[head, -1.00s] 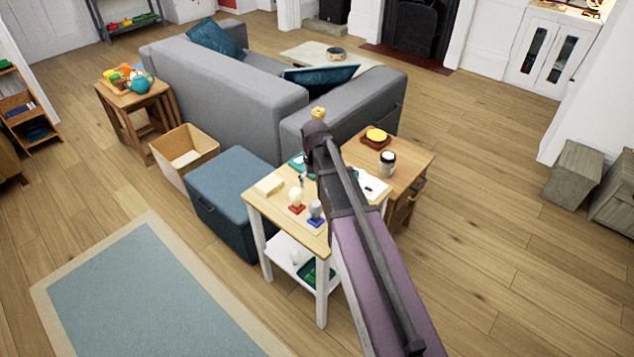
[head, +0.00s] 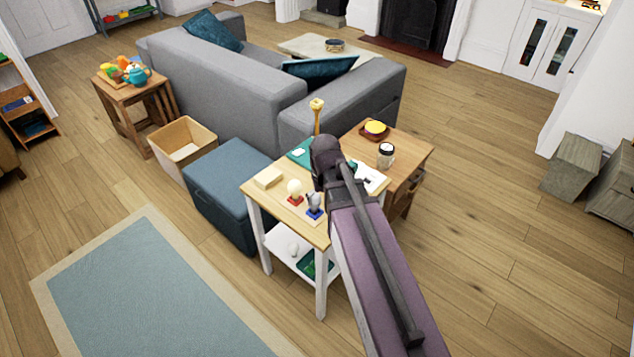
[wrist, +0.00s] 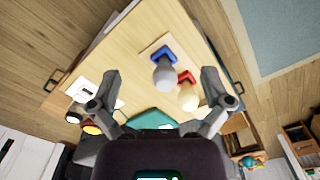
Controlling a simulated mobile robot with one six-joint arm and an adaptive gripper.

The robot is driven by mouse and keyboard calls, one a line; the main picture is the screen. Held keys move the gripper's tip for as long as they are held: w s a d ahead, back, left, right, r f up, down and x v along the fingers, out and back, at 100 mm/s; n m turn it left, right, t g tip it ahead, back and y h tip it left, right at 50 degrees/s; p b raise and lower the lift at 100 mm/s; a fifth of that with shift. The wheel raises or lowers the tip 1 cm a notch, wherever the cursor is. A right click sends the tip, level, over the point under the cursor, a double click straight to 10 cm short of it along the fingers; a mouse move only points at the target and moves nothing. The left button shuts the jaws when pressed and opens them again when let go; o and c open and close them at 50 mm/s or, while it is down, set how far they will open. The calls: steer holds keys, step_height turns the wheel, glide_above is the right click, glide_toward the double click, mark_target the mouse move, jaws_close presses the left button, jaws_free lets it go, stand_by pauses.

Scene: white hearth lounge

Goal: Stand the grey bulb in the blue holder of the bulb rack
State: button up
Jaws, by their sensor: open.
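The grey bulb (wrist: 165,75) stands in the blue holder (wrist: 156,54) of the bulb rack (wrist: 150,46) in the wrist view. In the head view the grey bulb (head: 314,202) also shows above the blue holder (head: 314,213), partly covered by a dark finger. A pale bulb (wrist: 188,98) stands beside it in the red holder (wrist: 184,77). My gripper (wrist: 160,82) is open and empty, its fingers spread wide to either side of the two bulbs. Whether a finger touches a bulb, I cannot tell.
The rack is on a small light-wood table (head: 262,199) with a cream block (head: 268,177) and a green mat (head: 299,155). Another pale bulb (head: 293,249) is on its lower shelf. A wooden side table (head: 410,152) with a jar (head: 386,155) adjoins it. A blue ottoman (head: 228,180) stands left.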

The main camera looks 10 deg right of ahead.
steer(key=s, duration=0.6)
steer(key=shift+d, duration=0.1)
steer(key=shift+r, duration=0.1)
step_height(320, 180, up, 6)
steer(key=p, duration=0.6)
